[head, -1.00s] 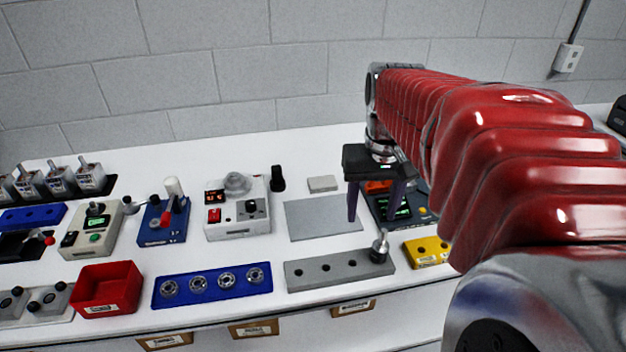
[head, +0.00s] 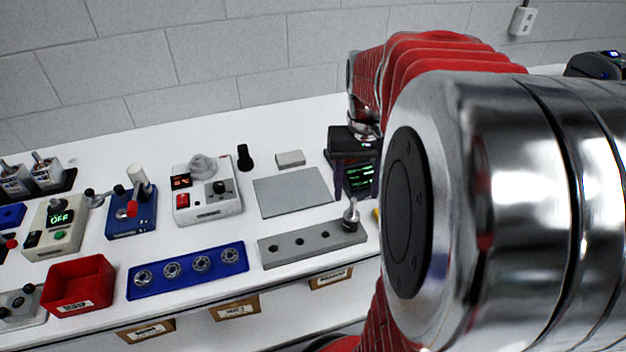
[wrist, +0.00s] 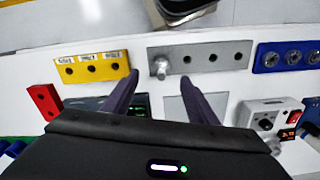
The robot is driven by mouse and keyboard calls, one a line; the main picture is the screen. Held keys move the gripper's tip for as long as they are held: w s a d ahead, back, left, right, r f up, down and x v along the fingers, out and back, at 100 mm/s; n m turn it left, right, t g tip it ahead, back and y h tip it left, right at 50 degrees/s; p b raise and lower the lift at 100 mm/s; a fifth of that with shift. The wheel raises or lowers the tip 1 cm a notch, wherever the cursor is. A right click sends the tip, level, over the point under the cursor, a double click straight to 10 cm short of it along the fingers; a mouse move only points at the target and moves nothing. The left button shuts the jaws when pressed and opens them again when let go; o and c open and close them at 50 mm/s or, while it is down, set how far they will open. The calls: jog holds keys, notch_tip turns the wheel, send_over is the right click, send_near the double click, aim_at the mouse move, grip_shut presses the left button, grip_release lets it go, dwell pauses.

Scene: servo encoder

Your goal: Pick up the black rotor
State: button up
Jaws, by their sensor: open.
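A rotor-like part with a dark round body and a silver shaft (head: 350,216) stands upright at the right end of the grey block with holes (head: 300,245). I cannot tell for sure that it is the black rotor. In the wrist view this part (wrist: 160,67) looks silver and shows between and just beyond my fingertips. A small black upright piece (head: 244,158) stands behind, right of the white tester. My gripper (head: 357,191) is open and empty, pointing down behind the block's right end, apart from the part. Its fingers also show in the wrist view (wrist: 160,79).
A grey plate (head: 292,192) lies behind the block. A blue block with bearings (head: 188,270) and a red bin (head: 78,284) are to the left. The white tester (head: 207,196) stands behind them. A yellow block (wrist: 92,69) is beside the grey block. My arm hides the right side.

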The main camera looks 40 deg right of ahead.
aim_at(355, 200)
jog(key=shift+f, duration=2.3)
jog(key=shift+w+a+f, duration=0.1)
jog(key=shift+f, duration=2.5)
jog(key=shift+c, duration=0.7)
grip_shut()
